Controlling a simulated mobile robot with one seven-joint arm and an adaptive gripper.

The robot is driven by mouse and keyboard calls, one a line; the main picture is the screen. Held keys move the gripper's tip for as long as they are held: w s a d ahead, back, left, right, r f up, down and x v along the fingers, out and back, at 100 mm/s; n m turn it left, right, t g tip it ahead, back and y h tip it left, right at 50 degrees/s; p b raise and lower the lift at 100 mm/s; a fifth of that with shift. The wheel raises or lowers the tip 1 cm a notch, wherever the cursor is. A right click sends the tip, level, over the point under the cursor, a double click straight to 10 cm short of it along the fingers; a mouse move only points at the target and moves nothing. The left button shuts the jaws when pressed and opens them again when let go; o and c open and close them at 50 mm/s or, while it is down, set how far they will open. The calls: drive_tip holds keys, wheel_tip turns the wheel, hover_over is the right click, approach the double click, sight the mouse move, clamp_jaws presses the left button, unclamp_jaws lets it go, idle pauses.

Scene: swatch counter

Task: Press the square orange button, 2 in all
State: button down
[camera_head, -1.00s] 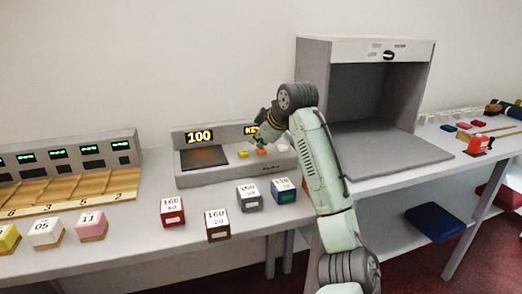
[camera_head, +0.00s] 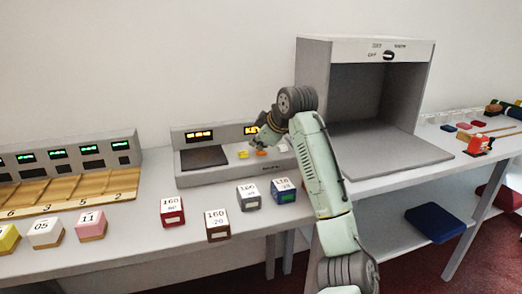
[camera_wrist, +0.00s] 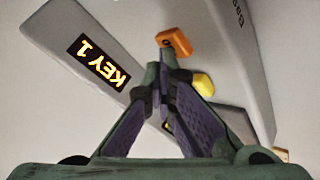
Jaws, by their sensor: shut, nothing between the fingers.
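The square orange button (camera_head: 261,153) is on the sloped front of the grey console (camera_head: 222,178), just right of a yellow button (camera_head: 243,155). In the wrist view the orange button (camera_wrist: 180,44) stands at the tips of my fingers, with the yellow button (camera_wrist: 203,84) beside it. My gripper (camera_head: 260,141) is shut and empty, right above the orange button; it also shows in the wrist view (camera_wrist: 165,42). I cannot tell whether the fingertips touch the button. A lit display on the console reads KEY 1 (camera_wrist: 98,61).
A dark pad (camera_head: 204,157) lies on the console's left. Labelled blocks, such as a red one (camera_head: 172,212) and a brown one (camera_head: 217,225), stand in front. A large grey booth (camera_head: 312,90) stands to the right, behind my arm.

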sight(259, 152)
drive_tip(key=shift+r+p, duration=0.9)
drive_tip(key=shift+p, duration=0.05)
drive_tip(key=shift+r, duration=0.1)
wheel_tip(259, 152, up, 5)
drive_tip(key=p, duration=0.4)
idle(1.7)
